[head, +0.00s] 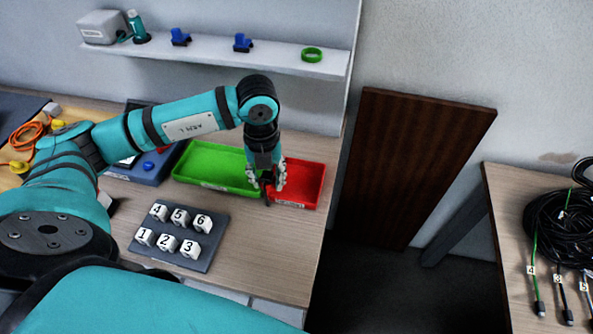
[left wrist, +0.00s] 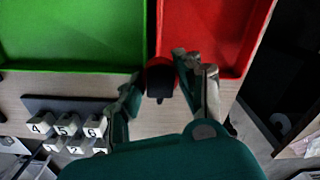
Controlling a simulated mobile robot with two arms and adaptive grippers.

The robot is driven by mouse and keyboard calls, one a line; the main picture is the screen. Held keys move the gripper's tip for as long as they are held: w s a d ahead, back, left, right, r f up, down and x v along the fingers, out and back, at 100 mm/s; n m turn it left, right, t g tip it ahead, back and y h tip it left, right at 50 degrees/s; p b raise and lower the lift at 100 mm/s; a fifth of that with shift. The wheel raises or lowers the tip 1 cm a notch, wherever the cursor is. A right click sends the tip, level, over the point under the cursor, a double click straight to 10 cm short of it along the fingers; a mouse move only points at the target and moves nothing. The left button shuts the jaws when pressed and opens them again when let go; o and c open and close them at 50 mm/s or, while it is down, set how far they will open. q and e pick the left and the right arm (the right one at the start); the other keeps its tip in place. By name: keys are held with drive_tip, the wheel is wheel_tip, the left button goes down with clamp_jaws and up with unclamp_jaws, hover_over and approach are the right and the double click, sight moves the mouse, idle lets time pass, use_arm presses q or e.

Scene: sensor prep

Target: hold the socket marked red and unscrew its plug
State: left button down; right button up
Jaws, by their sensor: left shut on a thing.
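My left gripper (head: 266,187) hangs over the front of the red tray (head: 308,185), near where it meets the green tray (head: 208,165). In the left wrist view, my left gripper (left wrist: 160,92) is shut on a small dark piece with a red part (left wrist: 159,80). The red tray (left wrist: 205,30) and green tray (left wrist: 75,35) lie behind it. I cannot tell whether the held piece is the red-marked socket or its plug. My right gripper is in neither view.
A grey board (head: 141,249) with several white numbered blocks sits in front of the trays. A shelf (head: 290,58) hangs above. A brown panel (head: 408,165) stands right of the table. Coiled black cables (head: 560,230) with numbered tags lie on the right table.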

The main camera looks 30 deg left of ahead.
use_arm(q)
drive_tip(key=p, duration=0.2)
hover_over(296, 184)
drive_tip(key=shift+s+f, duration=0.1)
drive_tip(key=shift+f, duration=0.3)
wheel_tip(296, 184, down, 3)
drive_tip(key=shift+r+p, duration=0.1)
drive_tip(key=shift+p, duration=0.3)
drive_tip(key=shift+f, duration=0.3)
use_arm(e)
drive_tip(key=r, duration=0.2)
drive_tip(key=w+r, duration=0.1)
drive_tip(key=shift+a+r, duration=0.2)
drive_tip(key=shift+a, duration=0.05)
use_arm(q)
drive_tip(key=shift+f, duration=0.1)
drive_tip(key=shift+f, duration=0.15)
drive_tip(key=c, duration=0.9)
unclamp_jaws()
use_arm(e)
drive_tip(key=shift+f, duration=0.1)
